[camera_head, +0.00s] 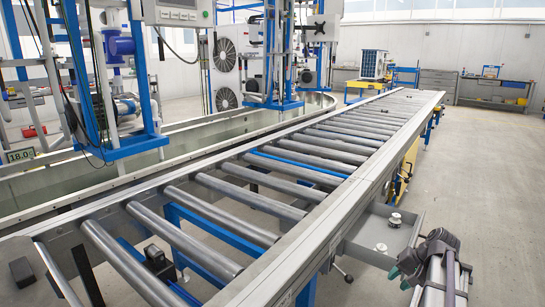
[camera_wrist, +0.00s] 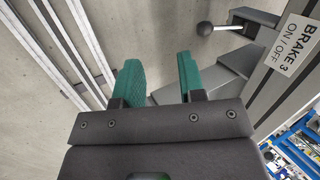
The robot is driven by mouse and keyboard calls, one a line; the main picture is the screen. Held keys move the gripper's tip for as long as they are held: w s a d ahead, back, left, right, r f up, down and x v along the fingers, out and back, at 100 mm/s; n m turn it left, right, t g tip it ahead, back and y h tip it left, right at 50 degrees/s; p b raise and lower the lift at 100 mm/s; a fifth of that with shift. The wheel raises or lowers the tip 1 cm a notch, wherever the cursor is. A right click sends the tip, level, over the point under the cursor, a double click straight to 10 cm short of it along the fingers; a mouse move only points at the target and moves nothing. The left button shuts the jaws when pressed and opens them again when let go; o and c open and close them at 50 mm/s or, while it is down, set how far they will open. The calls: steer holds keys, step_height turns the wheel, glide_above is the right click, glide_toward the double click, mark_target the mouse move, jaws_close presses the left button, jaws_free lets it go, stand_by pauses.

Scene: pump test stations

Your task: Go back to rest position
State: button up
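My gripper (camera_wrist: 159,75) shows in the wrist view with two green fingers apart. The gap between them is empty, with grey floor and part of a grey frame behind. In the head view my gripper (camera_head: 400,276) is at the lower right, right of the roller conveyor, and its green fingers are small and partly hidden by my arm.
The long roller conveyor (camera_head: 310,235) runs from lower left to the back. A grey tray (camera_head: 375,225) with small metal parts hangs on its right side. The wrist view shows a ball-knob lever (camera_wrist: 205,29) and a "BRAKE 3 ON/OFF" label (camera_wrist: 292,45). Floor at right is clear.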

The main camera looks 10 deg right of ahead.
steer(key=s+a+r+n+g+h+p, duration=0.1)
steer(key=s+a+r+n+p, duration=0.1)
steer(key=a+r+p, duration=0.9)
steer(key=s+a+r+n+g+h+p, duration=0.1)
steer(key=s+a+r+n+h+p, duration=0.1)
steer(key=a+r+p, duration=1)
steer(key=s+a+r+n+g+h+p, duration=0.1)
steer(key=a+r+n+p, duration=0.3)
steer(key=a+r+p, duration=0.8)
steer(key=shift+s+a+r+n+h+p, duration=0.25)
steer(key=shift+s+r+p, duration=0.45)
steer(key=shift+r, duration=1.35)
